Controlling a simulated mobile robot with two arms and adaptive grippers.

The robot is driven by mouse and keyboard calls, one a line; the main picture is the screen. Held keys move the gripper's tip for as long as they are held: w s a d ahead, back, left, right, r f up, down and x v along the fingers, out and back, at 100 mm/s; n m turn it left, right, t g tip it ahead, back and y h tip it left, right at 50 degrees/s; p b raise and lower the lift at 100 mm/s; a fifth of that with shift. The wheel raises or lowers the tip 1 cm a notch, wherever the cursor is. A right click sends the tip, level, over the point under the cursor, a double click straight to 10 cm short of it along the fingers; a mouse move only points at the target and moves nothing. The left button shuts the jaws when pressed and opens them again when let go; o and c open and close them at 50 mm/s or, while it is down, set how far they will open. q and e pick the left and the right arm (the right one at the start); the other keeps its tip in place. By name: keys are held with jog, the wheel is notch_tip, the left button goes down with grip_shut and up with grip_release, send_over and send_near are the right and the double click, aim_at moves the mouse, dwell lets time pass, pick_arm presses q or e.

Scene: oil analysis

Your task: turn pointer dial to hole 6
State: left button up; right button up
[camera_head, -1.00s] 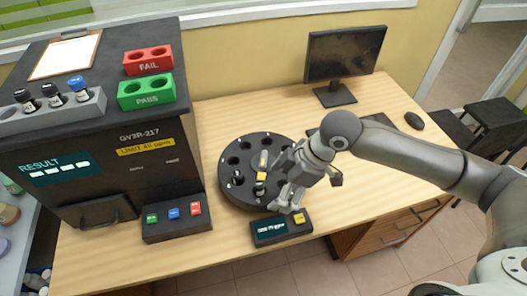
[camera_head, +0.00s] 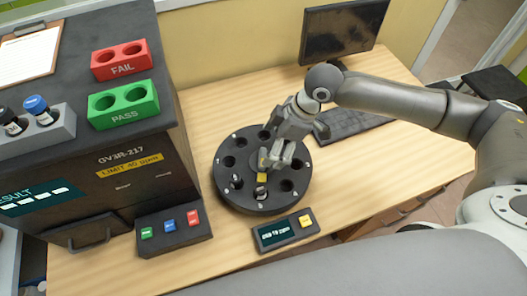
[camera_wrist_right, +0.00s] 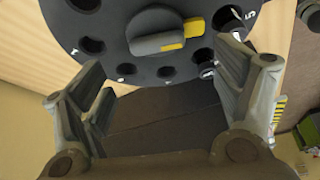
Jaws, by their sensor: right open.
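A round black dial (camera_head: 230,196) with holes around its rim lies on the desk. Its central pointer knob (camera_head: 263,158) has a yellow end that faces the front rim in the head view. In the right wrist view the knob (camera_wrist_right: 155,43) lies across the dial's middle, its yellow end to the right. Small numbers mark the holes; a 5 shows at upper right. Dark vials (camera_head: 261,192) stand in front holes. My right gripper (camera_head: 277,160) is open over the dial, beside the knob. In the wrist view its fingers are spread apart with nothing between them. My left gripper is out of view.
A small display box (camera_head: 285,231) with a yellow button stands in front of the dial. The dark analyser (camera_head: 120,165) stands to the left, with a button panel (camera_head: 173,228). A keyboard (camera_head: 350,124) and monitor (camera_head: 343,30) are behind right. Desk to the right is clear.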

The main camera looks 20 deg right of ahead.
aim_at(263, 157)
jog(key=x, duration=0.5)
jog(key=shift+w, duration=0.2)
jog(key=shift+x, duration=0.8)
jog(key=shift+c, duration=0.2)
jog(key=c, duration=0.9)
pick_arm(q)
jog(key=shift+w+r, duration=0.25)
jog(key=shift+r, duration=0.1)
pick_arm(e)
jog(key=shift+c, duration=0.4)
